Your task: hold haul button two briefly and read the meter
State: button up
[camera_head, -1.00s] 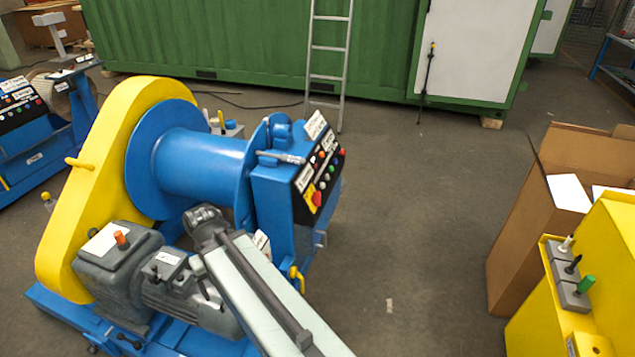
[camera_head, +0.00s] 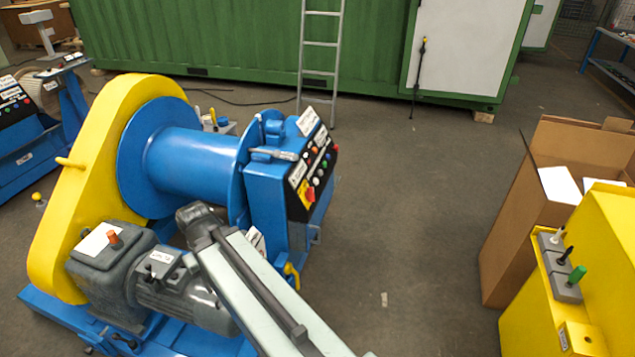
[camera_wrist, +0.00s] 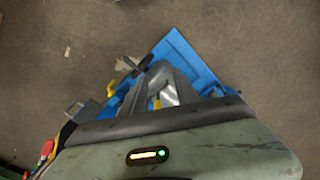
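The blue winch with its drum (camera_head: 195,165) stands at the left of the head view. Its sloping black control panel (camera_head: 296,205) carries several small coloured buttons, white labels and a red knob on yellow (camera_head: 308,193). The labels are too small to read, so I cannot tell which button is haul button two. I cannot make out a meter. My arm reaches in from the bottom, its far joint in front of the winch, left of and below the panel. My gripper's fingers are not clear in either view. In the wrist view, a red button (camera_wrist: 47,147) shows at the left edge.
A yellow chain cover (camera_head: 90,180) and grey motor (camera_head: 180,295) flank the drum. A yellow cabinet with levers (camera_head: 600,280) and a cardboard box (camera_head: 515,235) stand at right. A ladder (camera_head: 320,60) leans on the green container (camera_head: 230,40). The floor between is clear.

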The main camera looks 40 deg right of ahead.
grip_shut()
dwell(1.4)
